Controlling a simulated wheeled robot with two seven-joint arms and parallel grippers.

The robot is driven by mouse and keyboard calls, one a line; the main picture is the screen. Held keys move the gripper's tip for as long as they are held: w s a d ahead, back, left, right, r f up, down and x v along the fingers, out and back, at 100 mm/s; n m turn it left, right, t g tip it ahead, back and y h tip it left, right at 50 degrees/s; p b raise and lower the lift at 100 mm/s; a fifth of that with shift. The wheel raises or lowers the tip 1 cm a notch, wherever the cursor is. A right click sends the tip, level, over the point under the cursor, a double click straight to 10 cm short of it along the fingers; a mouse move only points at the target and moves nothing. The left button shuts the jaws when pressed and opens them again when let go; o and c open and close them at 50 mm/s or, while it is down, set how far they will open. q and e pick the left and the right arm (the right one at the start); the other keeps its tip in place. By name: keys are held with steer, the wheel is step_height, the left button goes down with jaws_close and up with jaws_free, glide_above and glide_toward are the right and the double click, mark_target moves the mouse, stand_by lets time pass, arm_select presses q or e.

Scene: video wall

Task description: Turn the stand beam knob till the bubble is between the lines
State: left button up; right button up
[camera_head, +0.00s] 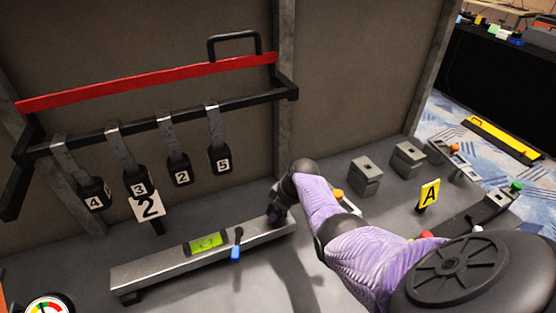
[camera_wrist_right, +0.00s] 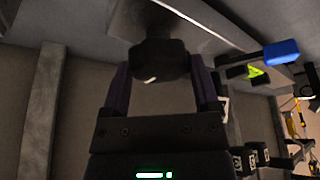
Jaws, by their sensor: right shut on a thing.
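The grey stand beam (camera_head: 155,271) lies along the panel's floor in the head view, its left end nearer. Its green bubble vial (camera_head: 207,242) sits in the top of the beam; the bubble's place against the lines is too small to tell. The vial also shows in the wrist view (camera_wrist_right: 255,71). The black knob (camera_wrist_right: 160,60) is at the beam's right end. My right gripper (camera_wrist_right: 162,85) has its fingers on both sides of the knob and is shut on it. In the head view my right gripper (camera_head: 279,212) and arm hide the knob. My left gripper is out of view.
A blue-tipped lever (camera_head: 236,247) stands beside the vial. Behind the beam, numbered straps hang from a black rail (camera_head: 150,125), with a "2" sign (camera_head: 148,206) below. Grey blocks (camera_head: 366,175) and a yellow "A" sign (camera_head: 429,194) stand right of my arm.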

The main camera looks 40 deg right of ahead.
steer(key=shift+w+d+r+n, duration=0.1)
steer(key=shift+w+r+n, duration=0.1)
steer(key=shift+n, duration=0.1)
stand_by(0.4)
steer(key=o, duration=1.1)
steer(key=shift+s, duration=0.1)
steer(key=shift+s+r+p, duration=0.1)
steer(key=shift+r+p, duration=0.2)
steer(key=shift+r, duration=0.05)
steer(key=p+v, duration=0.5)
steer(key=v, duration=0.4)
steer(key=shift+p, duration=0.4)
steer(key=shift+d, duration=0.1)
steer(key=shift+s, duration=0.1)
